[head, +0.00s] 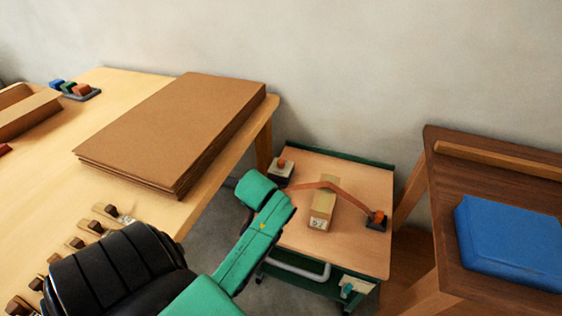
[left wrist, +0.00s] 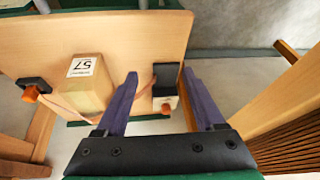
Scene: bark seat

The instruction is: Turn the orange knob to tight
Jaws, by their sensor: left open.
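A small cart with a light wooden top (head: 350,185) carries a tan box (head: 322,209) labelled 57 with an orange-brown strap (head: 345,190) across it. At the strap's ends sit two dark-topped blocks with orange knobs, one at the far left (head: 281,163) and one at the right (head: 378,216). In the left wrist view, turned around, the far-left block's knob (left wrist: 166,107) lies between the fingers of my left gripper (left wrist: 160,73). The gripper is open, and contact with the knob cannot be told. The other knob (left wrist: 30,94) is at the picture's left. My left fingers are hidden in the head view.
A large table (head: 120,85) at left holds stacked brown boards (head: 180,125) and several small blocks near its front edge. A dark wooden table (head: 450,240) with a blue case (head: 510,240) stands at right. A wall is behind the cart.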

